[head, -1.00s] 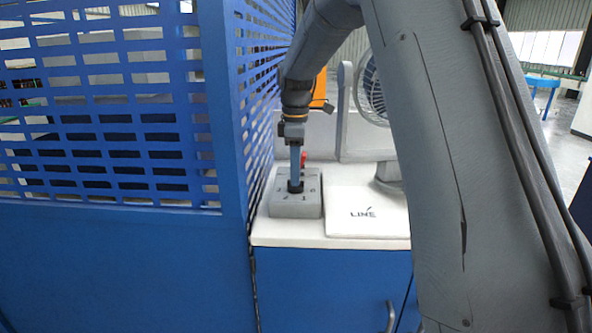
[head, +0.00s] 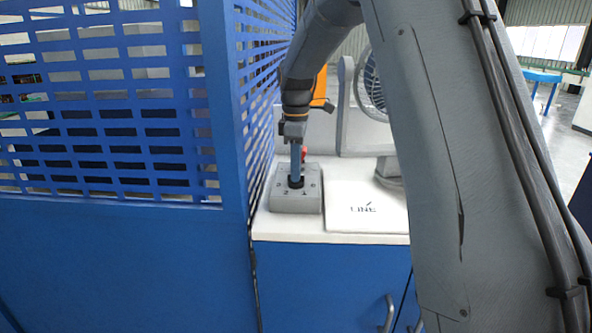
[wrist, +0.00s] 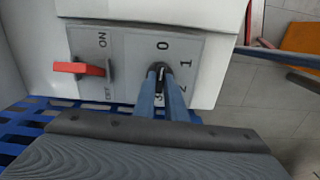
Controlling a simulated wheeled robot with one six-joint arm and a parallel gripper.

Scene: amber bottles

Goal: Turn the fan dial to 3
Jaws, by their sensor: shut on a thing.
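The black fan dial (wrist: 159,74) sits on a grey control box with the numbers 0, 1, 2 and 3 around it in the wrist view. The 3 is partly hidden by my fingers. My gripper (wrist: 157,82) is shut on the dial, with a blue finger on each side of it. A pale mark shows on the dial between the fingers, but I cannot tell surely which number it faces. In the head view, my gripper (head: 296,181) points straight down onto the control box (head: 295,203). The fan (head: 372,85) stands behind, partly hidden by my arm.
A red switch lever (wrist: 78,69) lies beside the dial, between ON and OFF labels. A white panel marked LINE (head: 366,211) is right of the box. A blue slotted partition (head: 232,120) rises close on the left. An orange object (head: 320,88) is behind my wrist.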

